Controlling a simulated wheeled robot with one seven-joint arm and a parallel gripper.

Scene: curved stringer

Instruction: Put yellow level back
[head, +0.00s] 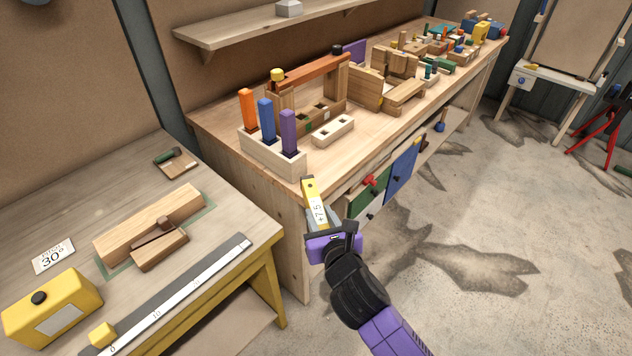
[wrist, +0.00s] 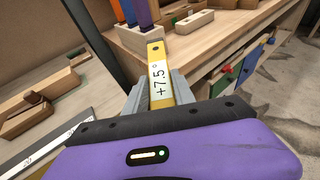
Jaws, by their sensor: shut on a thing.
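The yellow level (head: 308,188) is a slim yellow bar with a white label reading +7.5. My gripper (head: 318,218) is shut on it, and the bar sticks out beyond the fingers. In the wrist view the level (wrist: 155,52) lies between the two grey fingers of my gripper (wrist: 160,95), with its label facing the camera. It is held in the air by the front left corner of the long workbench. A pale wooden block holder (head: 272,158) stands just behind it, with an orange, a blue and a purple bar (head: 289,130) upright in it.
A pale block with holes (head: 333,131) lies right of the holder. The lower left table carries a wooden block (head: 150,222), a ruler (head: 170,300), a yellow box (head: 52,308) and a 30° card (head: 54,256). Open floor (head: 500,220) lies to the right.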

